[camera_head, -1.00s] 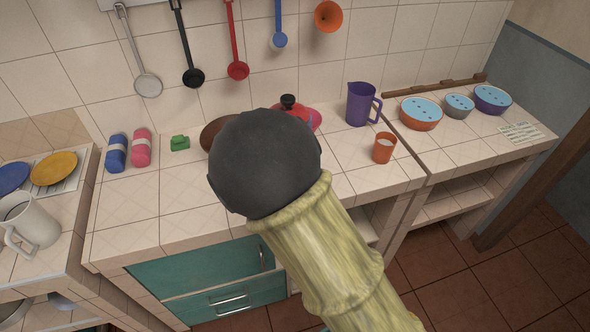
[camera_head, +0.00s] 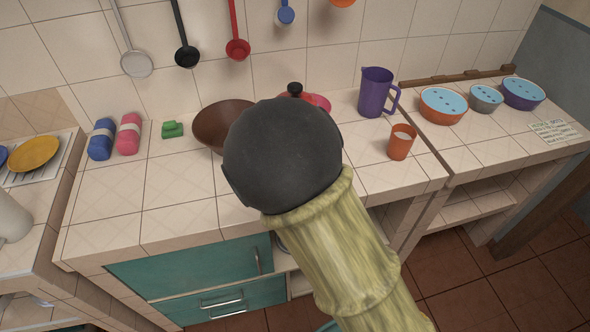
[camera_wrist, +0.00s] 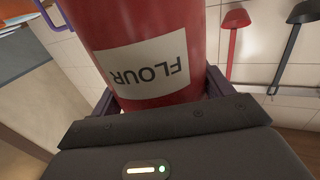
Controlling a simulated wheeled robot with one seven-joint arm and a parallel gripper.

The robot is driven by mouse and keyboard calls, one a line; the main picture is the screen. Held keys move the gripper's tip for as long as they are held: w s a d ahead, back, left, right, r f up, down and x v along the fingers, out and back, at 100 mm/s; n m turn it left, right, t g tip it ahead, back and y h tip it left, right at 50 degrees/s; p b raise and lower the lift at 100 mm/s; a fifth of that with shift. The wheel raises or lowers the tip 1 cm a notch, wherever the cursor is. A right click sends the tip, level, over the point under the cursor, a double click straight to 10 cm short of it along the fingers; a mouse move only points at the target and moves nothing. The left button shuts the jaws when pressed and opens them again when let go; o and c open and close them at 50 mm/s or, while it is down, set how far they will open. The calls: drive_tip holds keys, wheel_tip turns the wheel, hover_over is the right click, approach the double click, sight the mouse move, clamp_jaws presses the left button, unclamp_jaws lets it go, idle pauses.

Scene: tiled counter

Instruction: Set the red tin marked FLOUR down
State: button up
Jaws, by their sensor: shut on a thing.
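The red tin marked FLOUR (camera_wrist: 152,30) fills the middle of the wrist view, with its white label upside down there. My gripper (camera_wrist: 160,95) is shut on the tin, with a dark finger at each side of it. The tin's far end runs out of the wrist view. In the head view my arm's dark round end and pale green sleeve stand in front of the counter (camera_head: 180,195), and they hide the tin and gripper. I cannot tell from these views how high the tin is above the counter.
A brown bowl (camera_head: 217,124), a red lidded pot (camera_head: 318,101), a purple jug (camera_head: 376,93) and an orange cup (camera_head: 401,142) stand near my arm. Blue (camera_head: 101,140) and pink (camera_head: 129,135) bottles and a green item (camera_head: 172,129) stand left. The counter's front left is clear.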

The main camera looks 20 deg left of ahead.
wheel_tip(320, 180, down, 5)
drive_tip(key=shift+w, duration=0.15)
drive_tip(key=shift+f, duration=0.4)
drive_tip(key=shift+f, duration=2.1)
drive_tip(key=shift+f, duration=0.15)
drive_tip(key=o, duration=1.7)
